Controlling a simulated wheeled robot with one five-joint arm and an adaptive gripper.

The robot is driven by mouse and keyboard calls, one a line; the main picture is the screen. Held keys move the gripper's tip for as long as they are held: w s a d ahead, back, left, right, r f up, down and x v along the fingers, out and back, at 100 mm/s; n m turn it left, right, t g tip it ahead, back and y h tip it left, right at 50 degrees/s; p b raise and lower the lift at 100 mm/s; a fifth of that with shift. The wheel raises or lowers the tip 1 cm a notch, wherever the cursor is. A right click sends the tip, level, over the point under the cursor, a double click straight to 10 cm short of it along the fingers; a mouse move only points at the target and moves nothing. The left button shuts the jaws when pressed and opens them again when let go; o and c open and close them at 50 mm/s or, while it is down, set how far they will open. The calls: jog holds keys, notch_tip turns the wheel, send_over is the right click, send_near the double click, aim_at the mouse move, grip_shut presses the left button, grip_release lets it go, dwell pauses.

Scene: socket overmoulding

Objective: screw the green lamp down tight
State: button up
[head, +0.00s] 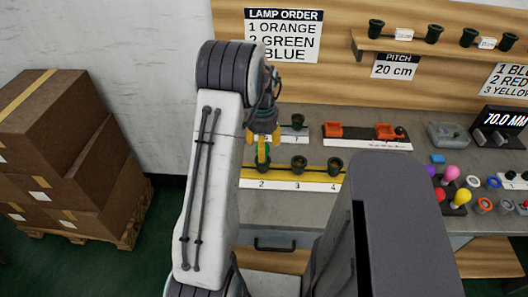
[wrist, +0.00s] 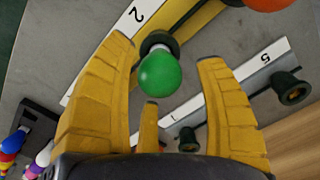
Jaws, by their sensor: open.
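The green lamp (wrist: 160,74) shows in the wrist view with its base at a dark socket (wrist: 158,42) beside the label 2. How deep it sits in the socket cannot be seen. My gripper (wrist: 170,85) is open, with its yellow fingers spread on either side of the lamp and a third finger below it in the picture. Gaps show between the fingers and the lamp.
An orange lamp (wrist: 266,3) is at the wrist view's top edge. Dark sockets (head: 299,163) stand to the right on the strip. Another rail with sockets (wrist: 292,90) lies close by. Loose coloured lamps (head: 461,196) are at the bench's right. Cardboard boxes (head: 60,150) are stacked left.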

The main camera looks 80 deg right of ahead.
jog(key=n, duration=0.6)
jog(key=shift+o, duration=0.2)
dwell(0.5)
jog(key=c, duration=1)
jog(key=shift+c, duration=0.3)
jog(key=shift+m, duration=2.3)
jog(key=shift+m, duration=2.3)
